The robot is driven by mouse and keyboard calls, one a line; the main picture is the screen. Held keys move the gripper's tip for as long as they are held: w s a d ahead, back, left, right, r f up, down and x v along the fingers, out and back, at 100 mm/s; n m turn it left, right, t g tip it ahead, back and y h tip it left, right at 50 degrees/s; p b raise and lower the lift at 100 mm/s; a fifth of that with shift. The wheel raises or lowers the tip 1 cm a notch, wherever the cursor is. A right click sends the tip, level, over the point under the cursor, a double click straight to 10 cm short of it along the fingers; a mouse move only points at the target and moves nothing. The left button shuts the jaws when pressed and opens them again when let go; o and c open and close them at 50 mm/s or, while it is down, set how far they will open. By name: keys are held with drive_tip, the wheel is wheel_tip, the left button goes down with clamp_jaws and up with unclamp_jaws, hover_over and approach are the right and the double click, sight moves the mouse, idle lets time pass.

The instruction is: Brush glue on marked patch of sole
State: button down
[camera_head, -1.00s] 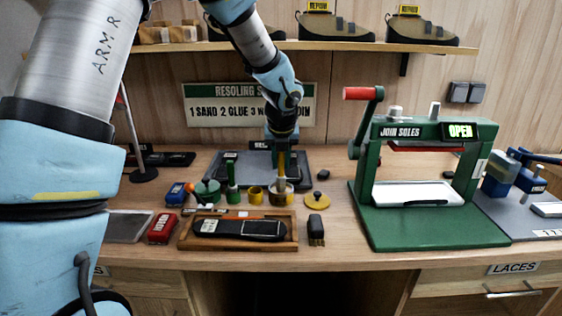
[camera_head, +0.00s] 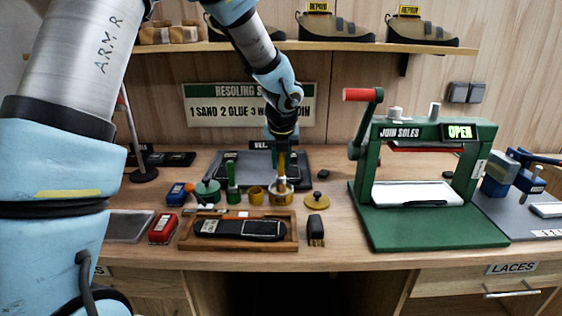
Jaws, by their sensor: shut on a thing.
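The black sole (camera_head: 232,228) lies flat in a shallow wooden tray (camera_head: 190,243) at the front of the bench. A pale outline marks a patch (camera_head: 262,229) on its right half. My gripper (camera_head: 282,150) points down above the glue pot and is shut on an upright brush with a yellow handle (camera_head: 282,164). The brush's lower end is at the mouth of the open yellow pot (camera_head: 281,198), behind the tray's right end. Whether the bristles touch the glue is too small to tell. The fingers are partly hidden.
A round yellow lid (camera_head: 317,201) and a small dark brush (camera_head: 315,230) lie right of the pot and tray. A smaller yellow cup (camera_head: 255,194) and a green-handled tool (camera_head: 232,183) stand left. The green press (camera_head: 430,225) fills the right.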

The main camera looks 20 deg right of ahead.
drive_tip(key=shift+f, duration=0.1)
idle(0.3)
wheel_tip(320, 180, up, 7)
drive_tip(key=p, duration=0.7)
drive_tip(key=shift+p, duration=0.35)
drive_tip(key=shift+f, duration=0.1)
wheel_tip(320, 180, down, 7)
drive_tip(key=b, duration=0.7)
drive_tip(key=shift+b, duration=0.4)
